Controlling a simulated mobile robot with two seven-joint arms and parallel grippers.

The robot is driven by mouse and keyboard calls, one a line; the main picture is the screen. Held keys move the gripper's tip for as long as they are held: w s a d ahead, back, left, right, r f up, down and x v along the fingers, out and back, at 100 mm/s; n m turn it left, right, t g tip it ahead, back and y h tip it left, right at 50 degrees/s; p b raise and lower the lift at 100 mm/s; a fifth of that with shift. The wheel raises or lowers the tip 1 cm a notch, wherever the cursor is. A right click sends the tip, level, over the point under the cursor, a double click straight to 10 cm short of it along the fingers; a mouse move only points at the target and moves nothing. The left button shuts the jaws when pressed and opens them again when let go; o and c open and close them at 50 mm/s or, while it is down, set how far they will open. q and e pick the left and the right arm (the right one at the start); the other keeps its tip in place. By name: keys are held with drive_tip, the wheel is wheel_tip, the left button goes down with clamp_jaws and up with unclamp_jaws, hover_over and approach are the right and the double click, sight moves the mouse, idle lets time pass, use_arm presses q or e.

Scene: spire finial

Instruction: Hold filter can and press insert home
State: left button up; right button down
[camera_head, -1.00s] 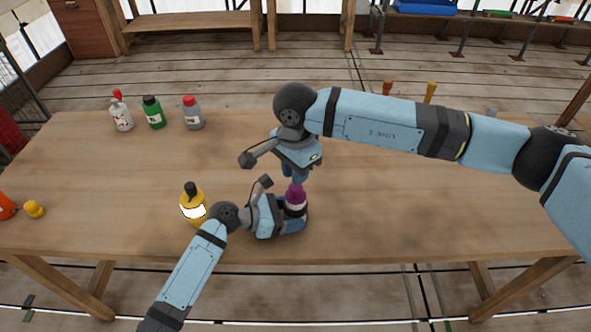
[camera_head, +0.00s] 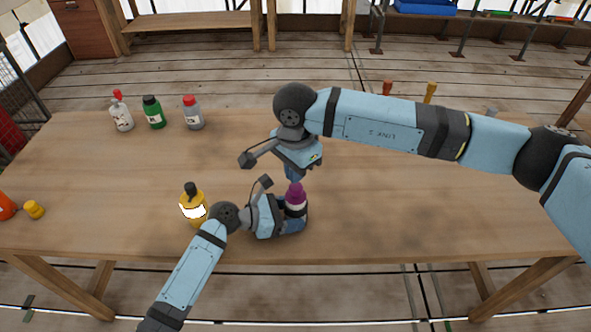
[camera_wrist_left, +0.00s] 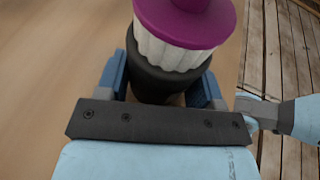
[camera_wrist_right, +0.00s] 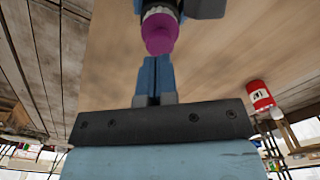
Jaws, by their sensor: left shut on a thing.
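The black filter can (camera_wrist_left: 158,82) is between the blue fingers of my left gripper (camera_head: 292,215), which is shut on it near the table's front edge. The insert has white pleats (camera_wrist_left: 170,52) and a purple cap (camera_head: 296,192). It sits upright in the can's mouth with a band of pleats showing above the rim. My right gripper (camera_head: 294,176) points down just above the purple cap, its fingers together and empty. The cap also shows in the right wrist view (camera_wrist_right: 159,34), close to the fingertips. I cannot tell whether they touch. The can's lower part is hidden.
A yellow bottle (camera_head: 193,207) stands left of my left gripper. White (camera_head: 122,118), green (camera_head: 154,113) and grey (camera_head: 194,114) bottles stand at the back left. A yellow cap (camera_head: 34,209) lies far left. The wooden table (camera_head: 440,205) is clear to the right.

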drive_tip(key=shift+f, duration=0.1)
idle(0.3)
drive_tip(key=shift+f, duration=1.15)
drive_tip(key=shift+r, duration=0.1)
drive_tip(key=shift+r, duration=3.45)
use_arm(q)
drive_tip(key=o, duration=0.8)
